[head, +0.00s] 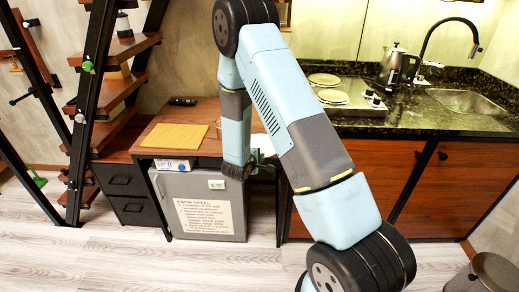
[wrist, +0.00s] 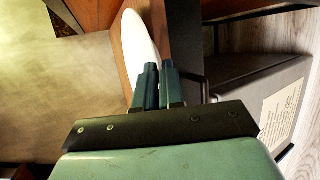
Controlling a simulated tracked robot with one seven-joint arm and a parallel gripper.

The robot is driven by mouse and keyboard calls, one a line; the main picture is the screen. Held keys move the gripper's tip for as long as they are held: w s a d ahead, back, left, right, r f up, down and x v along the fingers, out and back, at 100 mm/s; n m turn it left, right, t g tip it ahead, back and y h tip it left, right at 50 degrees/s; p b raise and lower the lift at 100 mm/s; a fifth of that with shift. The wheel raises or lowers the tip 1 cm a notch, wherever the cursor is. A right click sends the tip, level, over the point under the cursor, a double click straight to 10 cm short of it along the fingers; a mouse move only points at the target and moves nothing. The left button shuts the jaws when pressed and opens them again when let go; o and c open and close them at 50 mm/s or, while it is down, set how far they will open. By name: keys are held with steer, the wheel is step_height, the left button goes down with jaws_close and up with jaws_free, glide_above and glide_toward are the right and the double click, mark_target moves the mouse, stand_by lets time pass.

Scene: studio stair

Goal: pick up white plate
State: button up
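The white plate (head: 263,145) is on the wooden desk top at its right end in the head view, partly hidden by my arm. In the wrist view the white plate (wrist: 138,42) shows as a narrow white oval against the brown top. My gripper (wrist: 159,68) is at the plate's near rim, its two dark fingers close together with a narrow gap. The rim runs down to the fingertips; I cannot tell whether they press on it. In the head view my gripper (head: 263,158) is at the desk's front edge, partly hidden by my arm.
A yellow board (head: 175,137) lies on the desk (head: 150,130), left of my arm. A grey cabinet (head: 205,205) stands below. Other plates (head: 325,80) sit on the counter by the kettle (head: 396,66). Stairs (head: 105,90) stand left. The floor in front is clear.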

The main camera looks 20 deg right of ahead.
jaws_close()
steer(key=shift+r, duration=0.1)
steer(key=s+a+r, duration=0.4)
steer(key=s+r, duration=0.9)
steer(key=w+d+r+n+t+y, duration=0.1)
steer(key=w+d+n+y, duration=0.1)
steer(key=w, duration=0.7)
steer(key=w+d+r+n+t+y, duration=0.1)
steer(key=w+d+r+n+y, duration=0.1)
steer(key=w, duration=0.7)
steer(key=shift+d+r+n, duration=0.2)
steer(key=shift+d+n, duration=0.1)
steer(key=shift+d, duration=0.05)
